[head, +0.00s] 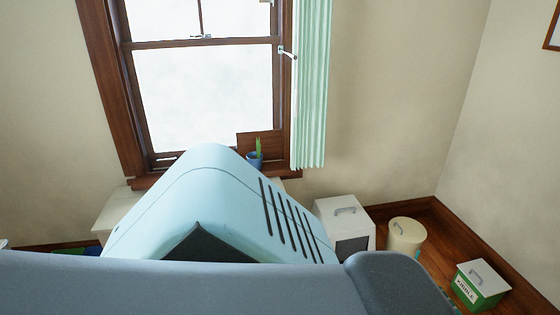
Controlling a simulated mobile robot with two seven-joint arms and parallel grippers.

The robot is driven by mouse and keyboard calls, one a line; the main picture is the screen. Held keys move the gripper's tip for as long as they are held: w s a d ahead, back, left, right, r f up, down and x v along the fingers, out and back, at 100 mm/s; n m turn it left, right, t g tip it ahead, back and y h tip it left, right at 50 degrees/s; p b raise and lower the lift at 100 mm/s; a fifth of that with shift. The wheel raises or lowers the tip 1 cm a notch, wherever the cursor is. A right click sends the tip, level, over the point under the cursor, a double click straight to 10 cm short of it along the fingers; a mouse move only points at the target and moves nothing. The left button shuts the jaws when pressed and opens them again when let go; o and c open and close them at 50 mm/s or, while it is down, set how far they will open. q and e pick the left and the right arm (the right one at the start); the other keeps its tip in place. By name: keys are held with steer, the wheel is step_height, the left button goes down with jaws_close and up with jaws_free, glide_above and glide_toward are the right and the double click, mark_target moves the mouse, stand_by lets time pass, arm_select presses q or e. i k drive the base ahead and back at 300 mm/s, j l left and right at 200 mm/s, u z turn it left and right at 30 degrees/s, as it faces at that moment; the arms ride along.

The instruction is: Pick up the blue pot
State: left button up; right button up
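A small blue pot (254,161) with an upright green plant (259,146) stands at the right end of the window sill, in the head view. A brown panel (270,143) is right behind it. The pot's lower edge is close to the top of a large pale-blue part of my own body, which may hide some of the sill. Neither of my grippers shows in this view, so I cannot see whether they are open or shut.
A pale green curtain (311,90) hangs just right of the pot. A white box (345,222), a cream round bin (406,236) and a green-and-white box (481,282) stand at the right. A white surface (117,214) shows below the sill at the left.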

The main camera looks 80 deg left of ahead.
mark_target(255, 162)
steer(key=i+j+u, duration=0.1)
steer(key=i+u, duration=0.45)
steer(key=u, duration=0.2)
steer(key=i+u, duration=0.4)
steer(key=i+j+u, duration=0.1)
steer(key=i+u, duration=0.15)
steer(key=u, duration=0.15)
steer(key=i+u, duration=0.5)
steer(key=u, duration=0.25)
steer(key=i+u, duration=0.3)
steer(key=i, duration=0.2)
steer(key=i+u, duration=0.35)
steer(key=i, duration=0.1)
